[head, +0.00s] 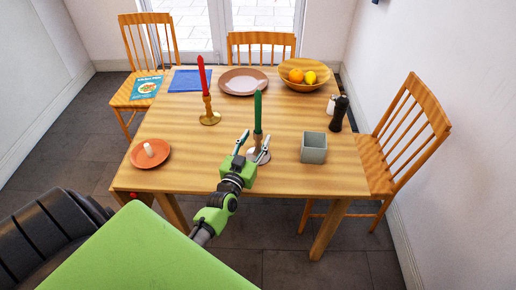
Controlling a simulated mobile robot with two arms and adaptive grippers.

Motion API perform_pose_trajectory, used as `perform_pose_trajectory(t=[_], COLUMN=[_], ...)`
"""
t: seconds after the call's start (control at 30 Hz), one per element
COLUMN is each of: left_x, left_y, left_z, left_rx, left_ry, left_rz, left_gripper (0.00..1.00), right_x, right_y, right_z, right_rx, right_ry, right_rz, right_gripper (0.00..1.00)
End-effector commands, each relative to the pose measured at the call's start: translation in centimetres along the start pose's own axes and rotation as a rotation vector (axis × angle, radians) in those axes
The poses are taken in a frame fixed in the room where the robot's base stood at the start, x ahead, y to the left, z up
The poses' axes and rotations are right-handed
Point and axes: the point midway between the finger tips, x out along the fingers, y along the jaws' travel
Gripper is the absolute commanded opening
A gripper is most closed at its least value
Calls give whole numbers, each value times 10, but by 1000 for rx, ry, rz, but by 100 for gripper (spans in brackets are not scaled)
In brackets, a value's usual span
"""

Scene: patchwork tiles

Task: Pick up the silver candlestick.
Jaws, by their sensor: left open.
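The silver candlestick (265,157) stands upright near the front middle of the wooden table, with a green candle (258,112) in it. My left gripper (253,147) is open, its two fingers pointing away from me at the candlestick's stem. The fingers appear to be on either side of the stem, but I cannot tell if they touch it. The gripper hides part of the candlestick's base. A second candlestick, brass-coloured (210,118) with a red candle (202,74), stands farther back to the left. My right gripper is not in view.
A grey square pot (313,148) stands close to the right of the silver candlestick. A dark pepper mill (339,114) and fruit bowl (304,83) are farther right. A terracotta saucer (138,154) with a small white candle is at left.

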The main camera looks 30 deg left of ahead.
Motion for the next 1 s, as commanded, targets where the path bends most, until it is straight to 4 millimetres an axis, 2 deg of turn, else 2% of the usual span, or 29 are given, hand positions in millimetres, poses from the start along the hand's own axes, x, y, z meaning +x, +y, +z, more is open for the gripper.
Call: perform_pose_trajectory(t=[0.1, 0.2, 0.47, 0.63, 1.0], left_x=[18, 26, 28, 28, 28], left_y=[-1, -1, -1, -1, -1], left_z=[-1, 0, 0, 0, -2], left_rx=[0, 1, 1, 0, 0], left_ry=[1, 0, -1, -1, 3], left_rz=[0, -1, -1, -1, -2], left_gripper=[43, 43, 43, 0, 0], right_x=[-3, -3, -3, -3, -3], right_y=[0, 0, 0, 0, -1], right_z=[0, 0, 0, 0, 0], right_rx=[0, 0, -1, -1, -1], right_ry=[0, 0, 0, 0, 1], right_rz=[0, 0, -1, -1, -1], right_gripper=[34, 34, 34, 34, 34])
